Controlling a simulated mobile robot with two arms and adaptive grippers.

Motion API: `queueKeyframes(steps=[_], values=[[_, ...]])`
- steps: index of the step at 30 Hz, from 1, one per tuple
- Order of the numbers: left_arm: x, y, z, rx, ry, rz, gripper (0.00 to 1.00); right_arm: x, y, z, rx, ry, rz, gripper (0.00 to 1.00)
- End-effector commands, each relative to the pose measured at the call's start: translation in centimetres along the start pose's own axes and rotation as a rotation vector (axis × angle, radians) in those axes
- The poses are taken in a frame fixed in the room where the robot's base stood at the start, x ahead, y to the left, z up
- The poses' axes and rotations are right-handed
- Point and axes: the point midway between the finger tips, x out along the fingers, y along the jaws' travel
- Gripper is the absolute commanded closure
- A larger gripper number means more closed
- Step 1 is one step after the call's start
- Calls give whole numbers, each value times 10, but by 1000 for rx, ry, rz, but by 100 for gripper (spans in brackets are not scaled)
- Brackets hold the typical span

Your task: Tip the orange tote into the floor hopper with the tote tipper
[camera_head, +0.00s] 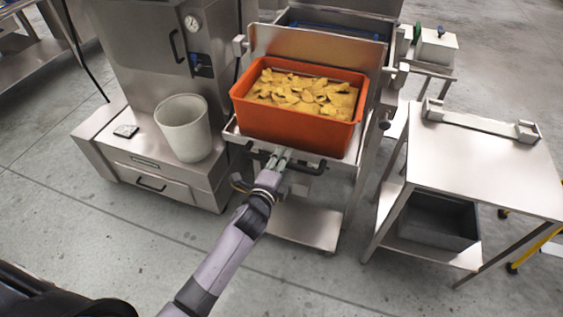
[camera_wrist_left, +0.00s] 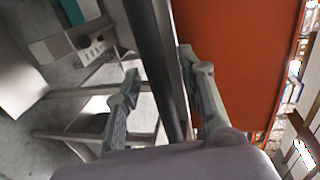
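The orange tote (camera_head: 290,126) sits upright on the cradle of the steel tote tipper (camera_head: 318,38) and is filled with yellow chip-like pieces (camera_head: 305,92). A dark handle bar (camera_head: 308,168) runs across the cradle's front, below the tote. My left gripper (camera_head: 279,156) is at this bar. In the left wrist view the fingers of my left gripper (camera_wrist_left: 158,65) are apart, with the dark bar (camera_wrist_left: 155,60) passing between them and gaps showing. The tote's orange wall (camera_wrist_left: 240,60) is beside the right finger. A container with a blue edge is behind the tipper; I cannot tell whether it is the hopper. My right gripper is out of view.
A white bucket (camera_head: 184,128) stands on the steel cabinet's ledge at left. A steel table (camera_head: 480,165) stands at right, with a grey bin (camera_head: 438,222) on its lower shelf. The floor in front of the tipper is clear apart from my arm.

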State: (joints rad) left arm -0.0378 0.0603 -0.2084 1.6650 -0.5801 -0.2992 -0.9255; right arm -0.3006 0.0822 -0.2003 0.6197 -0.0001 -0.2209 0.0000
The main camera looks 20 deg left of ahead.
Motion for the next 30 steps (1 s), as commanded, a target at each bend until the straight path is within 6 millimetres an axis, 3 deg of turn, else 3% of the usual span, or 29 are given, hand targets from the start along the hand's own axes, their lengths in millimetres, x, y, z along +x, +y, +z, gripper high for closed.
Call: queueKeyframes(steps=[5,21,30], values=[[0,0,0,0,0,0,65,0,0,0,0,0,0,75],[0,0,0,0,-1,0,100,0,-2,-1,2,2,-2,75],[0,0,0,0,-1,1,100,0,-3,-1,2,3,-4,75]])
